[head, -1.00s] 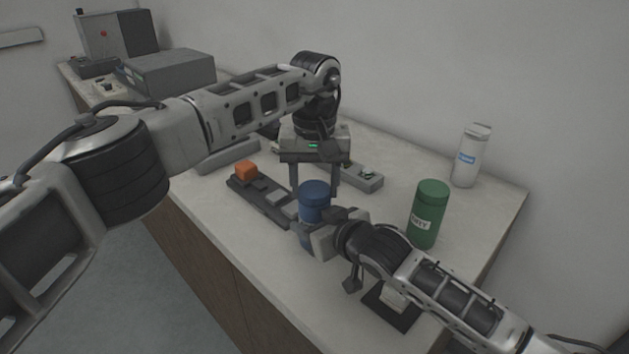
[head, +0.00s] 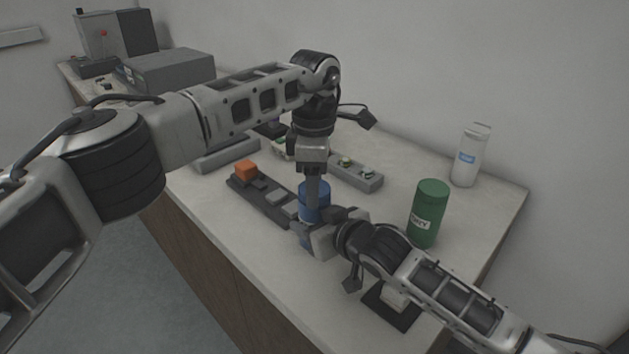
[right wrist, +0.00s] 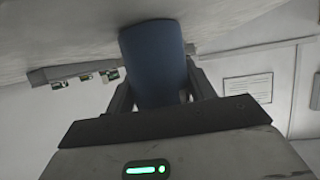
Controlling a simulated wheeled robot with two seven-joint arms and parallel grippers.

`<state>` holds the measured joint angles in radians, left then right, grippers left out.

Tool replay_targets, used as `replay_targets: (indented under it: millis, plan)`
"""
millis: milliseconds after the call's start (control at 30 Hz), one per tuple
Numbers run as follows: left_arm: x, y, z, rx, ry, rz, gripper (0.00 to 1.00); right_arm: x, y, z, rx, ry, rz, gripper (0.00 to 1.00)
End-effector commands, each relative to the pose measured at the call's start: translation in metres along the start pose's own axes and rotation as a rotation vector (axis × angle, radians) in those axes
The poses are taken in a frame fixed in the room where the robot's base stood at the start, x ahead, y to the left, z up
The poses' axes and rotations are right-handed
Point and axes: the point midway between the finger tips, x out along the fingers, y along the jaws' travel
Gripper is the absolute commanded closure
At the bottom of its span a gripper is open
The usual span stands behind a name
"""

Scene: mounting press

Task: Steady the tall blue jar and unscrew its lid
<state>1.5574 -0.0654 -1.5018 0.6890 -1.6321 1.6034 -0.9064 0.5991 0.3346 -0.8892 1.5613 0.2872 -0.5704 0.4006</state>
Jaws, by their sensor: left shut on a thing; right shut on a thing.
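My right gripper (head: 308,232) is shut on the jar's body from the right. In the right wrist view the jar (right wrist: 155,62) sits between the two fingers. My left gripper (head: 313,192) points straight down from above and is shut on the lid, seen edge-on with one finger in front. Its far finger is hidden. I cannot tell whether the lid is loose.
A green jar (head: 428,212) and a white bottle (head: 468,155) stand to the right. A dark rail with an orange block (head: 246,170) lies left of the blue jar. A grey strip (head: 357,174) lies behind it. A black pad (head: 391,305) is near the front edge.

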Motion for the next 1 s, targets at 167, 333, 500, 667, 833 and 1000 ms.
replay_targets:
  millis: [167,333,500,667,833,1000]
  plan:
    - [0.0,0.0,-0.001,-0.007,0.001,-0.001,0.76,0.0,0.001,0.002,0.002,-0.004,0.002,1.0]
    - [0.0,0.0,-0.001,-0.006,0.001,-0.002,0.29,0.0,0.001,0.002,0.002,-0.004,0.002,1.0]
    - [0.0,0.0,0.0,-0.005,0.001,-0.001,0.27,0.0,0.001,0.002,0.002,-0.004,0.002,1.0]
    - [-0.002,0.0,0.0,-0.004,0.001,0.0,0.27,0.0,0.001,0.002,0.001,-0.004,0.002,1.0]
    - [-0.018,0.0,0.0,-0.003,0.0,0.002,0.27,0.0,0.001,0.002,0.0,-0.004,0.002,1.0]
    - [-0.04,0.0,0.0,-0.003,0.0,0.002,0.27,0.0,0.001,0.002,0.0,-0.004,0.002,1.0]
